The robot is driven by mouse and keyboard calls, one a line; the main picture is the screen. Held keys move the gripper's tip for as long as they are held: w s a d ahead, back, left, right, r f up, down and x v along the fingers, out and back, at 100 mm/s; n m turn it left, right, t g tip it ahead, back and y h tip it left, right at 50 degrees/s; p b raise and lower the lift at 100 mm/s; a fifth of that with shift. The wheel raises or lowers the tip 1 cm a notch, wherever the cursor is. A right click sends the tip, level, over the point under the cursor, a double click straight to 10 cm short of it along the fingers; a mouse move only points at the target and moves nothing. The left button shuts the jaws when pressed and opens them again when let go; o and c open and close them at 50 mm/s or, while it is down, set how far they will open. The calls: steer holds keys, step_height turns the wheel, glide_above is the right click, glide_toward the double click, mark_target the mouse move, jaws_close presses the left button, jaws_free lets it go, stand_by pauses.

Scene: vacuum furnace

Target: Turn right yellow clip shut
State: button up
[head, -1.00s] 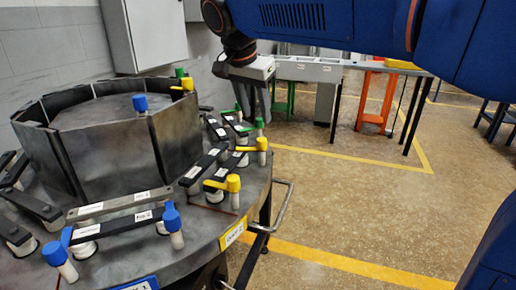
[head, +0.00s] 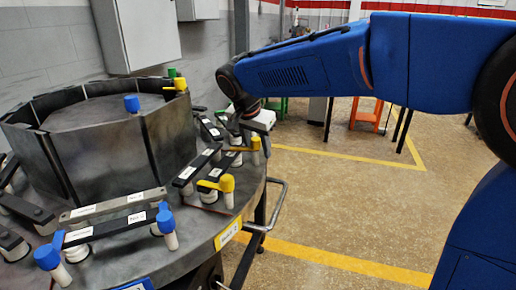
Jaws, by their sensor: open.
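Two yellow clips stand at the right rim of the round metal table (head: 200,243). The near yellow clip (head: 227,184) has its lever pointing left across a dark bar. My gripper (head: 254,134) is open and points down right at the far yellow clip. Its body partly covers the area behind that clip. I cannot tell whether the fingers touch the clip.
A tall ring of metal plates (head: 120,150) stands in the table's middle. Blue clips (head: 166,222) hold bars at the front. A metal handle rail (head: 275,205) sticks out at the table's right.

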steer(key=shift+w+f, duration=0.1)
steer(key=shift+f, duration=0.15)
jaws_close()
steer(key=shift+d+m+g+h, duration=0.15)
steer(key=shift+m+g+h, duration=0.15)
steer(key=shift+m, duration=0.75)
steer(key=shift+d+m+g+h, duration=0.15)
steer(key=shift+m+h, duration=0.25)
steer(key=shift+m, duration=0.65)
jaws_free()
steer(key=shift+s, duration=0.2)
steer(key=shift+r, duration=0.1)
steer(key=v, duration=1.7)
steer(key=shift+r, duration=0.2)
steer(key=shift+w, duration=0.15)
